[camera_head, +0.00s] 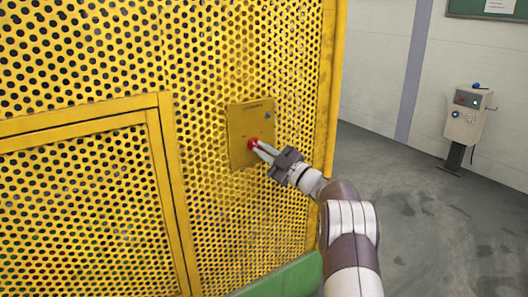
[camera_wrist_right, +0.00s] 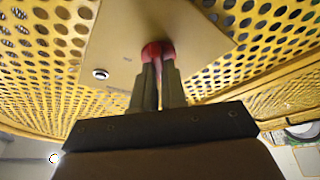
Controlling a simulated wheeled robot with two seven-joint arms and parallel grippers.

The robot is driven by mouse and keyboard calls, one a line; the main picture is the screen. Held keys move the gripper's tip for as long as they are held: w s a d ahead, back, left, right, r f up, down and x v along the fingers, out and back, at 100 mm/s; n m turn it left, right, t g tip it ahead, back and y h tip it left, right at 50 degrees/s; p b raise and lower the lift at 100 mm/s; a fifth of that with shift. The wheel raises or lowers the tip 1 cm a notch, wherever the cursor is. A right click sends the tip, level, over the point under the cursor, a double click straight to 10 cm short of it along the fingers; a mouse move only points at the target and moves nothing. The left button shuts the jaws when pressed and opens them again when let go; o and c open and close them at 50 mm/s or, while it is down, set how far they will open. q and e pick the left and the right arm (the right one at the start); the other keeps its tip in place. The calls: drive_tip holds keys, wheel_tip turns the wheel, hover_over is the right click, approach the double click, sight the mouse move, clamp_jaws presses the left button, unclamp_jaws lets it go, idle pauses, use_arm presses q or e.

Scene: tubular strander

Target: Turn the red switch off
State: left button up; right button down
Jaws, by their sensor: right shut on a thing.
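The red switch (camera_head: 253,144) sits on a flat yellow plate (camera_head: 238,120) fixed to the perforated yellow guard. My right gripper (camera_head: 258,147) reaches it from the lower right, its fingers closed on it. In the right wrist view the two fingertips (camera_wrist_right: 158,62) are on either side of the red switch (camera_wrist_right: 152,50), which is partly hidden between them. The switch's exact turn position cannot be told. My left gripper is not in view.
The perforated guard (camera_head: 80,60) fills the left. A grey control box (camera_head: 467,116) on a post stands far right, with open floor (camera_head: 420,210) between.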

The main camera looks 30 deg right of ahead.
drive_tip(key=shift+f, duration=0.1)
drive_tip(key=c, duration=1.2)
unclamp_jaws()
drive_tip(key=p+v, duration=0.2)
drive_tip(key=v, duration=1)
drive_tip(key=shift+s+d, duration=0.15)
drive_tip(key=shift+s, duration=0.15)
